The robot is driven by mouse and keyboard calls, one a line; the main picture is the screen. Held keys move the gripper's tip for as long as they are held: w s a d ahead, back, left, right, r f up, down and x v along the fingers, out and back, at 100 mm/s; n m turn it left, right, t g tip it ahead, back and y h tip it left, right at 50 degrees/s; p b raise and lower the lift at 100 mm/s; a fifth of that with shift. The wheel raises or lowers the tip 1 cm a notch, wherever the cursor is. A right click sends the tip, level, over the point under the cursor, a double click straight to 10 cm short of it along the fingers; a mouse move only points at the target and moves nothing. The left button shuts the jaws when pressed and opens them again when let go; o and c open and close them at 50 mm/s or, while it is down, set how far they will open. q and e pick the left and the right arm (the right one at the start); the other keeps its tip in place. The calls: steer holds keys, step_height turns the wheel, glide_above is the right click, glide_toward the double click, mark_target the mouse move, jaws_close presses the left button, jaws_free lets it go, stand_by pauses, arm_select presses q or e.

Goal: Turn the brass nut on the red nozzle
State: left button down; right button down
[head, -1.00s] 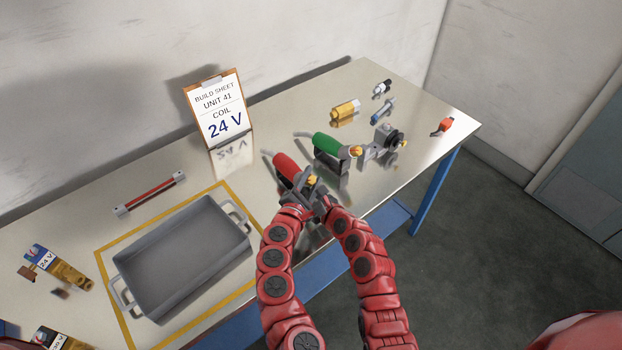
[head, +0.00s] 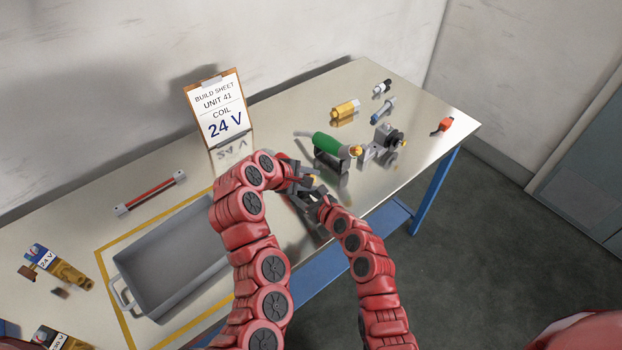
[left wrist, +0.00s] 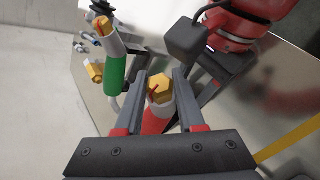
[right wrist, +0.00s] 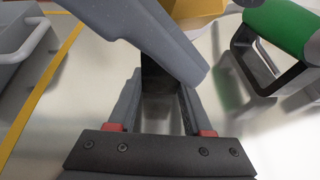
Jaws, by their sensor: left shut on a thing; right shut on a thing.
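The red nozzle (left wrist: 158,122) shows in the left wrist view, with the brass nut (left wrist: 160,92) at its end between my left gripper's fingers. My left gripper (left wrist: 160,78) is shut on the nut. In the head view my left arm hides most of the nozzle. My right gripper (right wrist: 160,78) is shut on a dark part between its fingers in the right wrist view, which looks like the nozzle's guard. A grey bar crosses in front and hides part of the grip. In the head view both grippers are close together.
A green nozzle (head: 328,144) lies close behind. A grey tray (head: 152,314) stands inside a yellow outline at left. A build sheet (head: 217,108) reads 24 V. Brass, blue and orange parts lie at the far end. The table's front edge is near my right arm.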

arm_select(q)
steer(key=shift+d+m+g+y, duration=0.1)
steer(key=shift+m+g+y, duration=0.2)
steer(key=shift+m+g, duration=0.5)
steer(key=shift+s, duration=0.1)
steer(key=c, duration=0.5)
jaws_free()
step_height(320, 180, up, 10)
